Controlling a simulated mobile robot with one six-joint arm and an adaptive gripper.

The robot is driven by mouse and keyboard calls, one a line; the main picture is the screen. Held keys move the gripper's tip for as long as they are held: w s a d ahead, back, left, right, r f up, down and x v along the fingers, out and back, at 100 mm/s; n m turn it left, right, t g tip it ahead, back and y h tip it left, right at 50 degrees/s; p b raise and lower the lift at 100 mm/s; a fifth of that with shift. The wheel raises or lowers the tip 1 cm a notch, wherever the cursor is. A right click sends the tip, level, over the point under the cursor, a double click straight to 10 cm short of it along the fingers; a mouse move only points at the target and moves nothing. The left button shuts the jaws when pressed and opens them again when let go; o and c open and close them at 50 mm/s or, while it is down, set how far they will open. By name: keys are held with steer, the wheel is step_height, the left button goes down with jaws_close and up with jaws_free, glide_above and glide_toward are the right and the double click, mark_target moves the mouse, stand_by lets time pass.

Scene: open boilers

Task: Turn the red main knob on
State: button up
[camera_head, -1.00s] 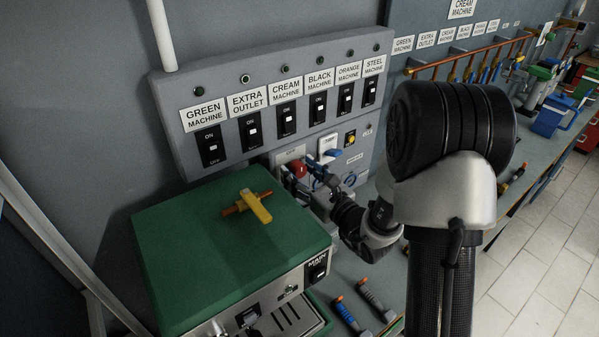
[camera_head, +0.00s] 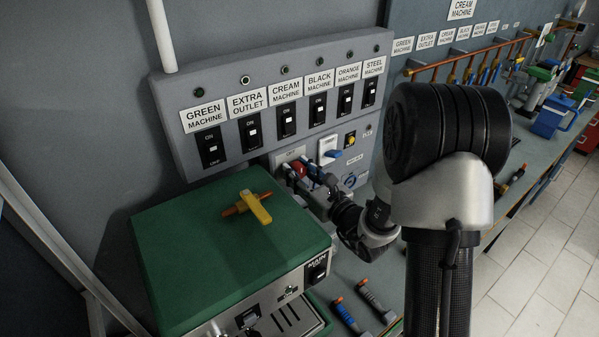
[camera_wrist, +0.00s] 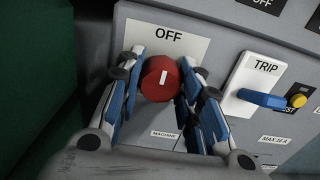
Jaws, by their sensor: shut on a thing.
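The red main knob (camera_wrist: 160,78) sits on the grey panel under a white plate (camera_wrist: 166,42) marked OFF. Its white mark stands near upright, leaning slightly. In the head view the knob (camera_head: 299,168) shows only in part behind my fingers. My gripper (camera_wrist: 158,95) is shut on the knob, one blue-padded finger on each side of it. My gripper (camera_head: 308,173) reaches the panel from the right in the head view.
A blue TRIP lever (camera_wrist: 262,98) and a yellow button (camera_wrist: 298,100) are right of the knob. The green machine (camera_head: 215,255), with a yellow-handled valve (camera_head: 256,207) on top, stands close on the left. A row of black switches (camera_head: 287,122) is above.

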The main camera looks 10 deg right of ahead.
steer(key=shift+m, duration=0.3)
steer(key=shift+c, duration=0.2)
steer(key=m+p, duration=0.1)
steer(key=m, duration=0.3)
steer(key=shift+r+p, duration=0.1)
steer(key=shift+p, duration=0.3)
steer(key=m+p, duration=0.2)
steer(key=m, duration=0.2)
steer(key=shift+m, duration=0.3)
steer(key=m+p, duration=0.2)
steer(key=m, duration=0.2)
steer(key=m+p, duration=0.2)
steer(key=m, duration=0.2)
steer(key=shift+p, duration=0.3)
steer(key=shift+m, duration=0.5)
steer(key=o, duration=1.1)
steer(key=shift+c, duration=0.2)
